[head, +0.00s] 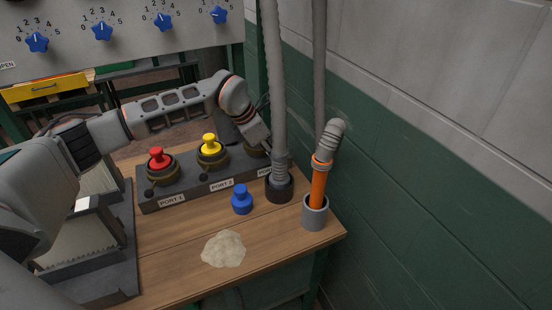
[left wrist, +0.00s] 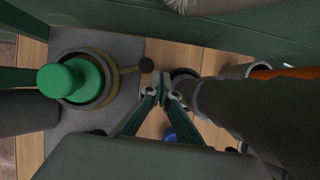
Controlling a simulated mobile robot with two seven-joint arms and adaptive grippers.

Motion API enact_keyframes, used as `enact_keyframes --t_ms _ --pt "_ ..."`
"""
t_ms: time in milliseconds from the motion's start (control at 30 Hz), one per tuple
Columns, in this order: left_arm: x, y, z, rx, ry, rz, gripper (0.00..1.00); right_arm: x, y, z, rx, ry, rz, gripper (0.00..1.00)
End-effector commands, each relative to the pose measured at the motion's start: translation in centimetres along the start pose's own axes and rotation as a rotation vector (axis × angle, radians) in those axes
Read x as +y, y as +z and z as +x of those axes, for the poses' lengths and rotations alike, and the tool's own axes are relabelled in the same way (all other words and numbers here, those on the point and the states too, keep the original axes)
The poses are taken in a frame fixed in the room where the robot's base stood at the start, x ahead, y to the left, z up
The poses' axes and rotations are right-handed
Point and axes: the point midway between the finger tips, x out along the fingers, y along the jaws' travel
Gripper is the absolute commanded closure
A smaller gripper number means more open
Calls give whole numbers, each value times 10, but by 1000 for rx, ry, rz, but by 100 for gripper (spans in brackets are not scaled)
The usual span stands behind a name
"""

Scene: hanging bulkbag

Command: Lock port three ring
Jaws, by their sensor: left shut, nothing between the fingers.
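Port three shows in the left wrist view as a green plug (left wrist: 72,80) seated in a dark round port, with a brownish ring (left wrist: 112,76) around it. The ring's short lever ends in a dark knob (left wrist: 147,64). My left gripper (left wrist: 162,82) is shut and empty, its fingertips just right of that knob with a small gap in the picture; I cannot tell their depth relative to it. In the head view my left gripper (head: 264,143) reaches over the right end of the port block (head: 190,194), and it and the hose mostly hide port three. My right gripper is not in view.
A grey hose (head: 276,90) stands in a black cup (head: 279,189) close to my gripper. A red plug (head: 158,158) and a yellow plug (head: 209,147) sit in ports 1 and 2. A blue stopper (head: 242,200), powder (head: 224,249) and an orange-banded hose (head: 318,188) are nearby.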

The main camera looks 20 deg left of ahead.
Motion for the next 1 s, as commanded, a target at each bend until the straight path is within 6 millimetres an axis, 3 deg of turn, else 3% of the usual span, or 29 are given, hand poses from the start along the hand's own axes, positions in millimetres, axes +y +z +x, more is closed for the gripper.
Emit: enact_keyframes --t_ms 300,500,1000 --pt "1 1 -66 -2 3 1 100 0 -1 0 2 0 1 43" --pt "0 0 -92 0 1 0 100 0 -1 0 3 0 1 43" --pt "0 0 -101 -1 0 0 100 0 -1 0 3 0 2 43"
